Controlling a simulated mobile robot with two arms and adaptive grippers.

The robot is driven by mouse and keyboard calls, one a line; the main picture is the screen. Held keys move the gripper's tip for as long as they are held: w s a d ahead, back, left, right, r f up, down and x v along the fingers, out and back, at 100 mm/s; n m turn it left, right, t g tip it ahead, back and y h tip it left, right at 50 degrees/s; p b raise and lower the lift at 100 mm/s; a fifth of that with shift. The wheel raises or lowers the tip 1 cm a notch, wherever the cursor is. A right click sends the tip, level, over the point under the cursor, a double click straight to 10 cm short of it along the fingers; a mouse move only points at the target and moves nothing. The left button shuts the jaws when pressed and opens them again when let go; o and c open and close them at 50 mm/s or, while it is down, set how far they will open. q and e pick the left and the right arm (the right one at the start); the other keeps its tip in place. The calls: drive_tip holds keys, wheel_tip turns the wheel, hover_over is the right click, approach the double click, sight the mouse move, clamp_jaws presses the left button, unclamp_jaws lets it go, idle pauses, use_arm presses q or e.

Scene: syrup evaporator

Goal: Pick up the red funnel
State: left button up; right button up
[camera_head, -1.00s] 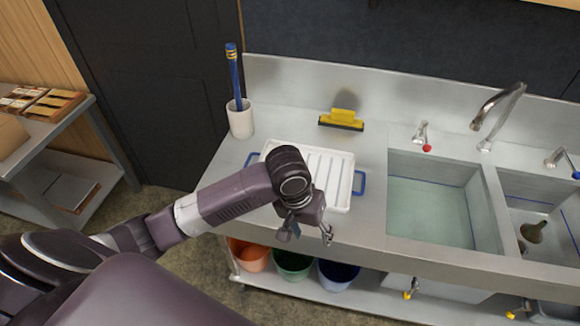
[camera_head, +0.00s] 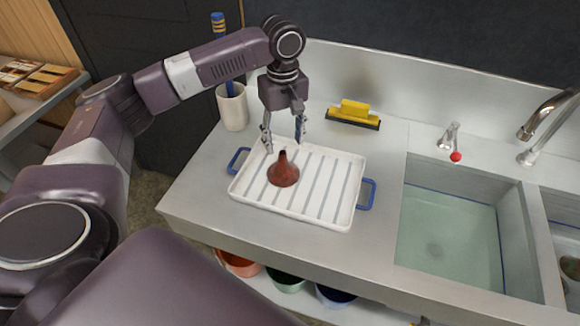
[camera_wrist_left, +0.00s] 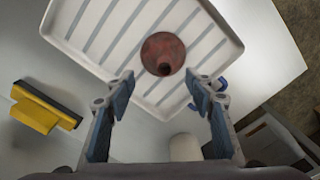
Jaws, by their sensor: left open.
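The red funnel (camera_head: 283,173) stands spout up on the white ribbed tray (camera_head: 331,217), toward its left side. In the left wrist view the funnel (camera_wrist_left: 163,54) is seen from above, ahead of and between the fingertips. My left gripper (camera_head: 284,143) is open and empty, pointing down just behind and above the funnel. Its two fingers also show in the left wrist view (camera_wrist_left: 160,92), spread apart and not touching the funnel. My right gripper is not in view.
A white cup (camera_head: 232,107) with blue-handled tools stands left of my left gripper. A yellow squeegee (camera_head: 354,114) lies behind the tray. A sink (camera_head: 448,235) with water is at the right, with a red-knobbed tap (camera_head: 451,141). The counter between tray and sink is clear.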

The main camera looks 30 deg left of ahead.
sight(282, 154)
use_arm(q)
drive_tip(key=shift+s+f, duration=0.65)
drive_tip(key=shift+s, duration=0.05)
wheel_tip(282, 154, down, 2)
drive_tip(key=shift+w+f+p, duration=0.1)
drive_tip(key=shift+f+p, duration=0.1)
drive_tip(key=shift+p, duration=0.65)
drive_tip(key=shift+w+f, duration=0.2)
drive_tip(key=shift+f, duration=1.25)
drive_tip(key=c, duration=0.9)
drive_tip(key=shift+s, duration=0.15)
drive_tip(key=shift+c, duration=1.5)
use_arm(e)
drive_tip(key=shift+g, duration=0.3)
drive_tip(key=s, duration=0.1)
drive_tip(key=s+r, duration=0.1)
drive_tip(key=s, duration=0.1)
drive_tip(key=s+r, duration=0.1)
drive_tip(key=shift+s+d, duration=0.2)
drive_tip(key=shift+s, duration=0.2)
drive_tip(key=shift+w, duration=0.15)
